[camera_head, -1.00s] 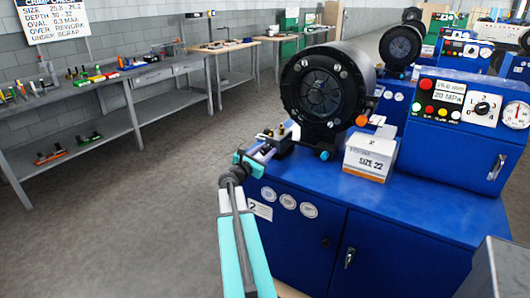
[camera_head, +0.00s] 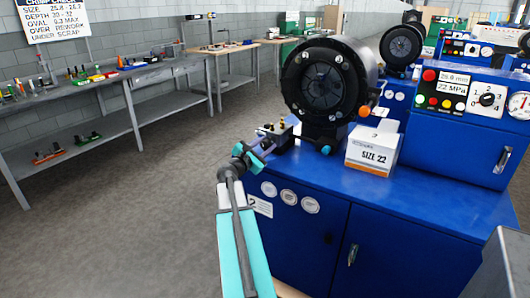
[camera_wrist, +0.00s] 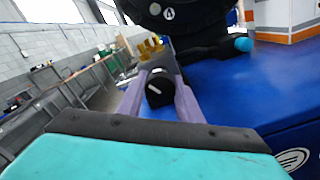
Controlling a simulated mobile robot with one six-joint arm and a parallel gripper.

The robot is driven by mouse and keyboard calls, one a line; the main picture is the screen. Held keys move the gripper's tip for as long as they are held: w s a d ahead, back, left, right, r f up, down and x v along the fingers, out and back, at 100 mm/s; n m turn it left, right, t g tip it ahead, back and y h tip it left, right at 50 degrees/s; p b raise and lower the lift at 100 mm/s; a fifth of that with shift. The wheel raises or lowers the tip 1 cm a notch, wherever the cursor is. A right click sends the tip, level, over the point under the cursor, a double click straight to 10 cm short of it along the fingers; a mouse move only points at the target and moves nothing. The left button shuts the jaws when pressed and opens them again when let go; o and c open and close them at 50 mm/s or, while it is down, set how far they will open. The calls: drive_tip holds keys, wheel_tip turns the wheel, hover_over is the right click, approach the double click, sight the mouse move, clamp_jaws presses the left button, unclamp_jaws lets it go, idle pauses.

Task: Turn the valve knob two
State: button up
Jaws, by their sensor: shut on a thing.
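The valve knob (camera_wrist: 159,87) is black with a white pointer mark, seen in the wrist view. It sits on a small block with brass fittings (camera_wrist: 150,48). My gripper (camera_wrist: 160,98) has its two purple fingers on either side of the knob, shut on it. In the head view my gripper (camera_head: 265,147) is at the valve block (camera_head: 277,130), on the front left corner of the blue machine (camera_head: 380,205). The knob is hidden there by the gripper. The machine's front carries a partly covered plate marked 2 (camera_head: 259,206).
A black round crimping head (camera_head: 320,80) stands right behind the valve block. A white SIZE 22 box (camera_head: 372,148) is on the machine top. Workbenches (camera_head: 110,78) line the left wall, with open floor between.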

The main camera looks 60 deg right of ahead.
drive_tip(key=m+b, duration=0.4)
drive_tip(key=b, duration=0.2)
drive_tip(key=shift+d+f+m, duration=0.1)
drive_tip(key=shift+m, duration=0.2)
drive_tip(key=shift+m+b, duration=0.8)
drive_tip(key=shift+b, duration=0.3)
drive_tip(key=shift+r, duration=0.2)
drive_tip(key=o, duration=1)
drive_tip(key=shift+o, duration=0.2)
drive_tip(key=shift+f, duration=0.1)
